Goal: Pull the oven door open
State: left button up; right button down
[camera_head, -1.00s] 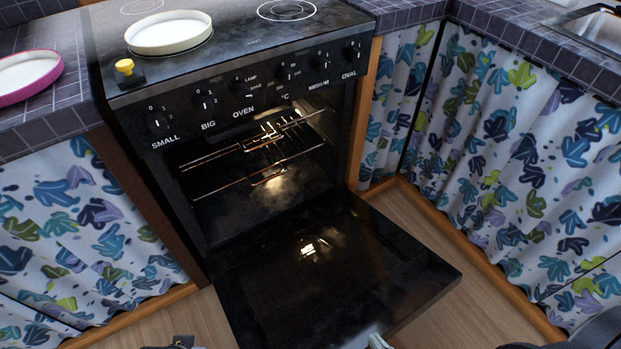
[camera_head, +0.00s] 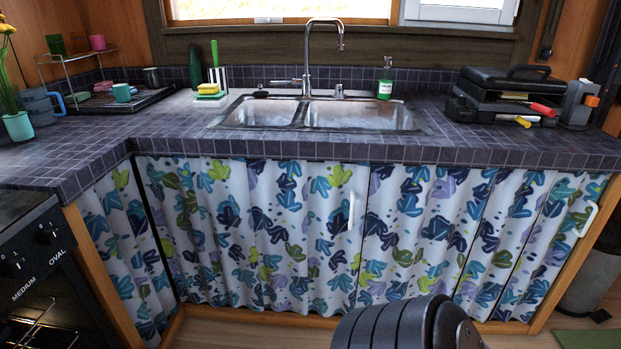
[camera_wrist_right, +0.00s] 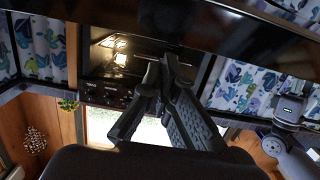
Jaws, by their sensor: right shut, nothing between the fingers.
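The oven (camera_head: 35,290) is cut off at the left edge of the head view. Part of its knob panel and a strip of its lit inside with a rack show there; its door is out of that frame. In the right wrist view the picture is upside down, with the knob panel (camera_wrist_right: 108,94) and the lit oven inside (camera_wrist_right: 118,58). A dark slab across the top of that view looks like the lowered door (camera_wrist_right: 185,22). My right gripper (camera_wrist_right: 165,62) is shut and empty, in front of the oven. Contact with the door cannot be told. My left gripper does not show.
A tiled counter (camera_head: 200,140) with a sink (camera_head: 365,115) runs along the back wall. Patterned curtains (camera_head: 300,240) hang below it. A black toolbox (camera_head: 510,95) stands at the right, a bin (camera_head: 590,280) beyond the counter's end. Part of my arm is at the bottom.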

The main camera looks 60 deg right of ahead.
jog(key=r+p, duration=0.2)
jog(key=r, duration=0.1)
jog(key=shift+w+a, duration=0.15)
jog(key=shift+w, duration=0.25)
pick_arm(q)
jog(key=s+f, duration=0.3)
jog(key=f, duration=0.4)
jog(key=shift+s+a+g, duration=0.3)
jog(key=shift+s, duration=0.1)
pick_arm(e)
jog(key=f+v, duration=0.1)
jog(key=v, duration=0.9)
jog(key=shift+f, duration=0.25)
jog(key=shift+s, duration=0.1)
